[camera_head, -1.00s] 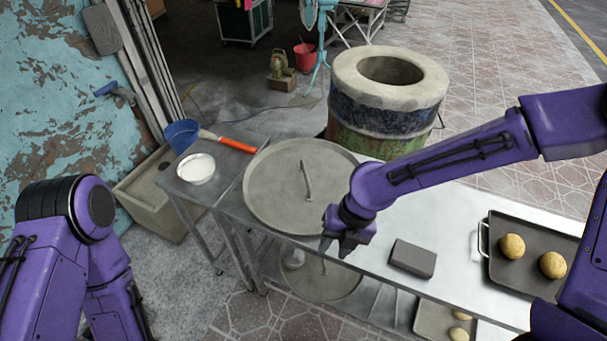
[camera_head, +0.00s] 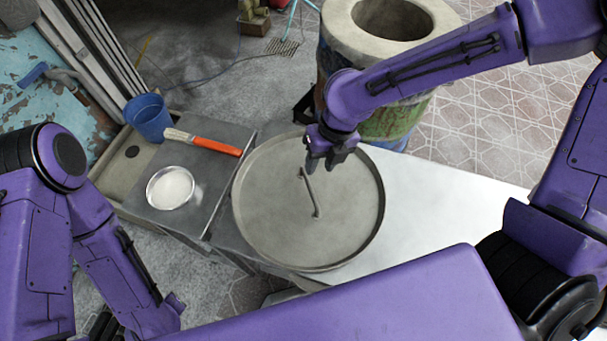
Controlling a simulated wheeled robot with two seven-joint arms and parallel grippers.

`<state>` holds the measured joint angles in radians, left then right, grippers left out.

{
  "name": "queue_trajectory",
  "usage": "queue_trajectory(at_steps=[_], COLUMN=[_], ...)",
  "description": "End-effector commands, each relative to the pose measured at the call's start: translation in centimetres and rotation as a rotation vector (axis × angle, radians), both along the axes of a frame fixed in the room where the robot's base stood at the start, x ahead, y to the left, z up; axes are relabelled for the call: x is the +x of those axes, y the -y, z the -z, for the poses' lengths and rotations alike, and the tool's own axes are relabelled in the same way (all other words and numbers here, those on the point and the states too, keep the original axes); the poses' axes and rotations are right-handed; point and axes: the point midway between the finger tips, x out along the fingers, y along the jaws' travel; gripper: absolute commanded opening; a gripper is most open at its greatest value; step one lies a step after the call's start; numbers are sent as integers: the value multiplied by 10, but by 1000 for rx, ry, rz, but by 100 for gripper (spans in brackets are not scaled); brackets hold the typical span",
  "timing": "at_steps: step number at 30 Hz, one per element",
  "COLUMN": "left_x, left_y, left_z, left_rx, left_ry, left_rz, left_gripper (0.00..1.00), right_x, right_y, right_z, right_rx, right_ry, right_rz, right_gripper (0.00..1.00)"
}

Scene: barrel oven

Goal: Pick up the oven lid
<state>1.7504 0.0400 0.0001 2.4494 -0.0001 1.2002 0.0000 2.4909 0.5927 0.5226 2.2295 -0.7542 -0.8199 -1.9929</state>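The oven lid (camera_head: 270,220) is a round grey disc with a raised rim and a thin bar handle (camera_head: 309,194) across its middle. It lies flat on the metal table. My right gripper (camera_head: 324,163) is over the far part of the lid, just beyond the far end of the handle. Its two dark fingers point down and are apart, with nothing seen between them. I cannot tell its exact height above the lid. My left arm is at the left edge, and its gripper does not show.
The barrel oven (camera_head: 338,22), with its round opening, stands behind the table. Left of the lid, a side table holds a white bowl (camera_head: 170,188) and an orange-handled brush (camera_head: 215,146). A blue bucket (camera_head: 148,117) is behind them. The tabletop (camera_head: 430,205) right of the lid looks clear.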

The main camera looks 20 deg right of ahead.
Motion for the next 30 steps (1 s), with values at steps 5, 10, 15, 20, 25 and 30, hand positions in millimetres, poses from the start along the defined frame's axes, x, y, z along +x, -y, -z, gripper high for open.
queue_trajectory(at_steps=[5, 10, 15, 20, 25, 30], left_x=[-1, -1, 0, 0, -1, -1], left_y=[0, 0, 0, 0, 0, 0], left_z=[3, 1, -2, -2, -2, -2], left_rx=[0, 0, -1, -1, 0, 0], left_ry=[-2, -2, -1, -1, -1, -1], left_rz=[-1, -1, 0, 0, 0, 0], left_gripper=[39, 39, 39, 39, 39, 39], right_x=[-2, 2, 6, 7, 7, 7], right_y=[-7, -13, -24, -26, -26, -26], right_z=[34, 53, 83, 94, 94, 94], right_rx=[-3, -2, -2, 0, 0, -1], right_ry=[-6, -8, -7, -4, -3, -3], right_rz=[-2, -3, -2, -1, -1, -1], right_gripper=[39, 39, 39, 39, 35, 0])
